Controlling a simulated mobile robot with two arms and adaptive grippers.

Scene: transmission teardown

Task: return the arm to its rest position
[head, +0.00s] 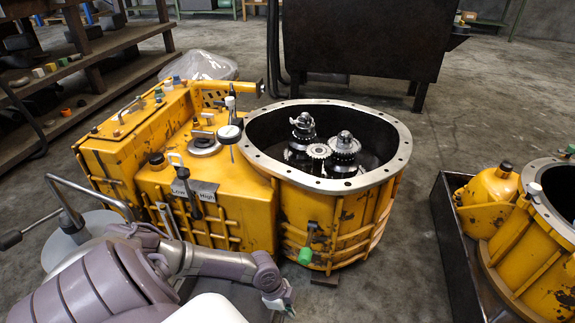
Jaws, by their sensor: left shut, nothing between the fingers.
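My left arm comes in from the lower left, and its gripper (286,306) is at the bottom edge of the head view. It is small in the picture and shut, with nothing in it. It is in front of the yellow transmission housing (330,222), low and apart from the gears. My right gripper is not in view. The housing has a round open bell with a bolt-hole rim (397,166). Gears (343,150) on shafts stand inside the bell. A lever panel marked Low and High (201,190) is on the housing's front.
A dark tray (452,245) on the right holds a second yellow housing (540,255). A dark metal bench (360,40) stands behind. Wooden shelves with small parts (90,62) are at the left. A metal crank-like handle (70,205) is left of my arm. Floor between housing and tray is clear.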

